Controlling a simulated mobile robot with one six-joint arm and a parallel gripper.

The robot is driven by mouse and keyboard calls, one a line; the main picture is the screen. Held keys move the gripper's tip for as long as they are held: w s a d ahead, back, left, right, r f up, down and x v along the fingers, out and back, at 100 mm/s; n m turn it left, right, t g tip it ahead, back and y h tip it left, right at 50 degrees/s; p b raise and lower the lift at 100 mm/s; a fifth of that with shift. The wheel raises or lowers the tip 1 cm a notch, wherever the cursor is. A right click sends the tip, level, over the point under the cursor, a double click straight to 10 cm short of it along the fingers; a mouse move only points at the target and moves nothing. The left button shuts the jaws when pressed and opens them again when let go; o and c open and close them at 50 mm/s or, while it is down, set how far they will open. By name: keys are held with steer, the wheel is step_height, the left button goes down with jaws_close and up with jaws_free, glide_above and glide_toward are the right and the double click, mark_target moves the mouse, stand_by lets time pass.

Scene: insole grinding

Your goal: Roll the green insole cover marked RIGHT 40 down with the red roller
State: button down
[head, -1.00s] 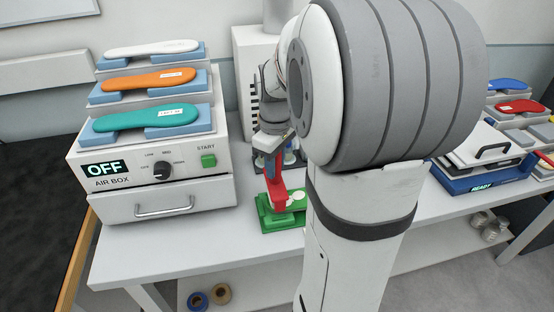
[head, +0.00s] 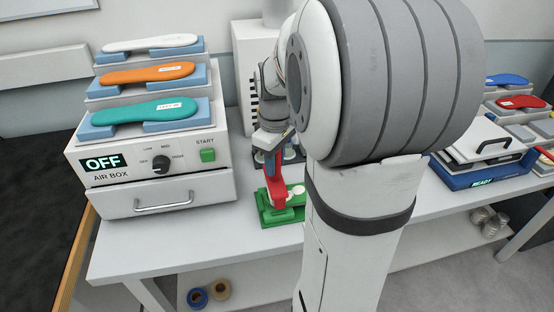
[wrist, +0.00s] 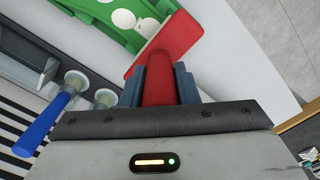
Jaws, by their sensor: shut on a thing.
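The red roller (head: 275,187) is in my gripper (wrist: 159,85). Its red handle is between the two blue-grey fingers, and its flat red end (wrist: 172,44) reaches over the green piece. The green piece (head: 290,213) lies on the table, partly hidden by my arm and the roller. White round patches show on it; it is also at the top of the wrist view (wrist: 92,14). I cannot tell the cover from its holder, read RIGHT 40, or tell whether the roller touches it.
At left, the air box (head: 150,170) reads OFF and carries white, orange and teal insoles. A blue-based press (head: 480,175) reads READY at right. A blue-handled tool (wrist: 45,125) stands close to my gripper. The table front (head: 190,235) is clear.

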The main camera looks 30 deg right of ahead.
steer(key=shift+f+b, duration=0.35)
steer(key=shift+f, duration=0.2)
steer(key=shift+d, duration=0.1)
steer(key=s+d, duration=0.2)
steer(key=d, duration=0.4)
stand_by(0.8)
steer(key=s+d+p, duration=0.2)
steer(key=s+d, duration=0.2)
steer(key=d, duration=1.1)
stand_by(1.4)
